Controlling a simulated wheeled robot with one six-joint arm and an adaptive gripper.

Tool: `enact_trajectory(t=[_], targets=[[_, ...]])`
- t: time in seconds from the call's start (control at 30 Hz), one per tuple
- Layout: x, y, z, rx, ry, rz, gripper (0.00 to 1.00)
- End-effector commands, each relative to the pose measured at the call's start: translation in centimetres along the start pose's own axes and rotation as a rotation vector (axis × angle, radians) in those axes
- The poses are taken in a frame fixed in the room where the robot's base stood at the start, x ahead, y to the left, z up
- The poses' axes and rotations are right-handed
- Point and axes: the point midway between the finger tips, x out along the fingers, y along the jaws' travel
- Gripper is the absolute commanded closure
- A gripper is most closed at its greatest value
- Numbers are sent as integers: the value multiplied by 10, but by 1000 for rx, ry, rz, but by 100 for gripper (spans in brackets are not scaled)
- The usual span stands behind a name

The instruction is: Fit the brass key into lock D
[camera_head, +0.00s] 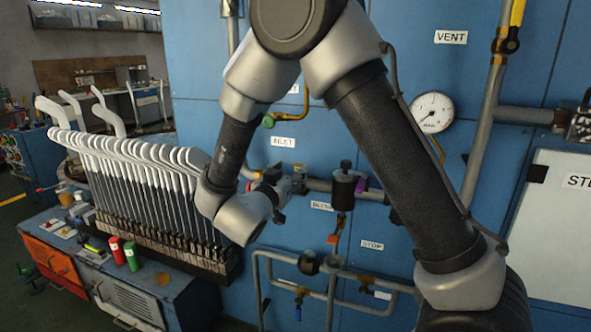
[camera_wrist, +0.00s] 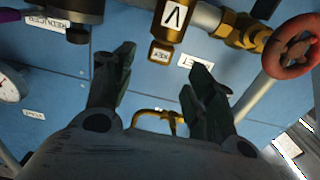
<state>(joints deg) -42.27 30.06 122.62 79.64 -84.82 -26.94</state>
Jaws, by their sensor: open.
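In the wrist view, a small brass block tagged KEY (camera_wrist: 160,54) sits between and beyond my fingertips, against the blue panel; I take it for the brass key. Right by it is a larger brass block (camera_wrist: 174,18) with a letter that looks like an upside-down A, on a grey pipe. My gripper (camera_wrist: 164,62) is open, its two dark fingers apart on either side of the key tag, with nothing between them. In the head view my gripper (camera_head: 277,184) is at the panel, small and partly hidden by my wrist. I cannot make out lock D in either view.
A red handwheel (camera_wrist: 292,46) and brass fitting are right of my fingers in the wrist view. Pipes, valves and a gauge (camera_head: 432,112) crowd the panel. A rack of white sock boards (camera_head: 150,185) stands left, with red and green cylinders (camera_head: 124,252) before it.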

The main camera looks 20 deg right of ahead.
Motion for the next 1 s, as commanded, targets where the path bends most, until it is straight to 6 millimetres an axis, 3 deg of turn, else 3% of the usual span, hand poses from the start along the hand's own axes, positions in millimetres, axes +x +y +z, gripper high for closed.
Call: enact_trajectory(t=[0.4, 0.7, 0.77, 1.0], targets=[[60, 2, -2, 1, -1, 0, 45], [68, 1, -3, 1, -2, -3, 45], [68, 1, -3, 2, -2, -3, 52], [68, 1, -3, 2, -2, -3, 96]])
